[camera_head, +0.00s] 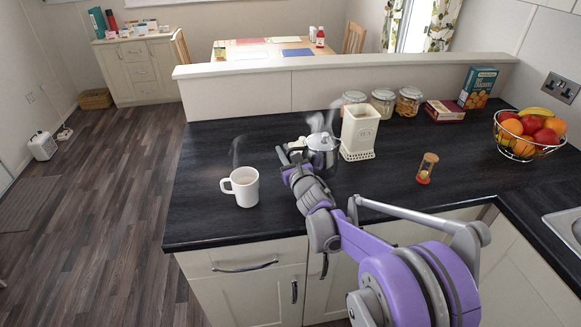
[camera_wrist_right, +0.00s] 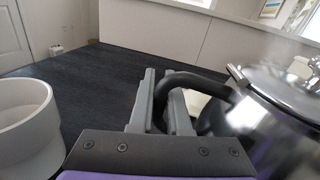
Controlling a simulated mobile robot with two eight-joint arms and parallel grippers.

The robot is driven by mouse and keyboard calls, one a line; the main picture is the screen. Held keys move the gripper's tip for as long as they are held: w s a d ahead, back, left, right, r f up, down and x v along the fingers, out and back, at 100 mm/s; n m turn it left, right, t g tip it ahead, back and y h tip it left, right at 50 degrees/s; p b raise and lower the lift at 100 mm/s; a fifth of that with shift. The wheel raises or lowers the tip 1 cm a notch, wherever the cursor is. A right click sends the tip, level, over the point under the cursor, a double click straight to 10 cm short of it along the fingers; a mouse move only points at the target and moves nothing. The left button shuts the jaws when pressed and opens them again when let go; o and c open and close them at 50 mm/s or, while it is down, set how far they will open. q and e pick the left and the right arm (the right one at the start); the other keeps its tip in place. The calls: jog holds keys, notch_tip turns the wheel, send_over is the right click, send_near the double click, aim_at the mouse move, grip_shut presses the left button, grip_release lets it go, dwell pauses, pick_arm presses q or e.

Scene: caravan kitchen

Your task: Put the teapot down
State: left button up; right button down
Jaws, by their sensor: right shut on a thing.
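The teapot (camera_head: 321,149) is shiny metal with a lid and a dark handle, and steam rises from it. It is on or just above the dark worktop; I cannot tell whether its base touches. In the right wrist view the teapot (camera_wrist_right: 264,118) fills the right side, with its black handle (camera_wrist_right: 200,82) between the fingers. My right gripper (camera_head: 290,155) is shut on this handle, and its fingers (camera_wrist_right: 166,100) show grey in the wrist view. Part of the teapot's lower body is hidden by my arm. My left gripper is not in view.
A steaming white mug (camera_head: 245,188) stands left of the teapot. A cream utensil holder (camera_head: 360,134) stands close to its right. The worktop's left part (camera_head: 215,150) is clear.

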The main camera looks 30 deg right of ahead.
jog(key=shift+f, duration=2.35)
jog(key=c, duration=0.9)
grip_release()
jog(key=shift+f+b, duration=0.1)
jog(key=shift+b, duration=0.2)
jog(key=shift+r, duration=0.2)
jog(key=s, duration=0.8)
jog(key=s+a, duration=0.1)
jog(key=s, duration=0.3)
jog(key=shift+b, duration=0.35)
